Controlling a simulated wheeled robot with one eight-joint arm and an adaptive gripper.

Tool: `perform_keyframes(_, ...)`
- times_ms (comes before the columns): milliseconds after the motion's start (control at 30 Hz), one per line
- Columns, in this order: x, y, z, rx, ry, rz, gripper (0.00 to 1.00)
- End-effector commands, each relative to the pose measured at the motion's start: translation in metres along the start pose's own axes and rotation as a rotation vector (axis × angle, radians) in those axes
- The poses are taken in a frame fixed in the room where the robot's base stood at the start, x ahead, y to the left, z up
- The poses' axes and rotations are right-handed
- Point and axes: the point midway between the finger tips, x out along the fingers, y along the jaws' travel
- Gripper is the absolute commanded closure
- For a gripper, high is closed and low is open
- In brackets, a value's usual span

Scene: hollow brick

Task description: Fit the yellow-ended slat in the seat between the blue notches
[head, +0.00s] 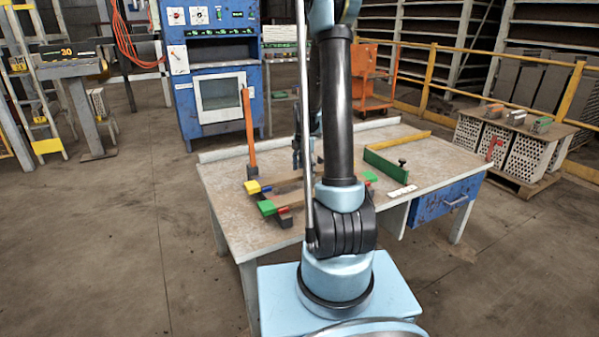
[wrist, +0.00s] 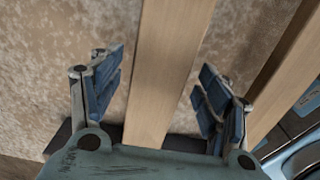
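A yellow end (head: 253,187) shows on the left of the table in the head view, with a small blue part (head: 266,189) beside it. A bare wooden length (head: 288,185) runs right from there behind my arm. In the wrist view my gripper (wrist: 162,80) is open, its blue-padded fingers apart on either side of a plain wooden slat (wrist: 168,60). Visible gaps separate both fingers from the slat. No coloured end shows there, so I cannot tell for certain which slat it is. In the head view my arm hides most of the gripper and the seat.
A green-ended piece (head: 267,208) with red below lies nearer on the worktable (head: 235,215). A second slat (wrist: 285,75) runs along the right of the wrist view. An orange post (head: 249,130) stands at the left. A green block (head: 386,165) and yellow bar (head: 400,141) lie right.

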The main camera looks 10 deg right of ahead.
Motion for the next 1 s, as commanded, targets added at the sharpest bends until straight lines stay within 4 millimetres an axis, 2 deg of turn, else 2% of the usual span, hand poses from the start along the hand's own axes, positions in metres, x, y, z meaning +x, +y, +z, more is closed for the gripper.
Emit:
perform_keyframes(300, -0.001, 0.000, 0.000, 0.000, 0.000, 0.000, 0.27)
perform_keyframes(467, -0.009, 0.000, 0.000, 0.000, 0.000, 0.000, 0.27)
perform_keyframes(1000, -0.090, -0.003, -0.001, 0.000, 0.000, -0.001, 0.27)
